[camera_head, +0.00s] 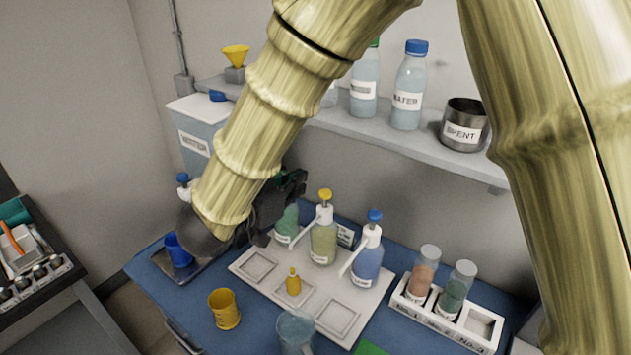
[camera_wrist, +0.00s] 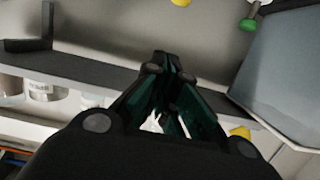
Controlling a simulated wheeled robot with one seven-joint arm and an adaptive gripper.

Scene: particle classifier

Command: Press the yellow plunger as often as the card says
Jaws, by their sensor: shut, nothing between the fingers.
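The yellow plunger (camera_head: 325,195) tops an upright pump bottle with yellowish liquid (camera_head: 323,243) on the pale tray. A blue-topped pump bottle (camera_head: 368,258) stands to its right. A green-liquid bottle (camera_head: 286,224) stands to its left, its top hidden by my gripper. A small card (camera_head: 345,236) shows partly behind the yellow-topped bottle; its writing is unreadable. My gripper (camera_head: 298,182) is shut and empty, up and left of the yellow plunger, apart from it in the picture. In the wrist view my closed fingers (camera_wrist: 166,65) point toward a shelf edge.
A wall shelf (camera_head: 375,128) with bottles and a metal pot (camera_head: 463,126) hangs above.

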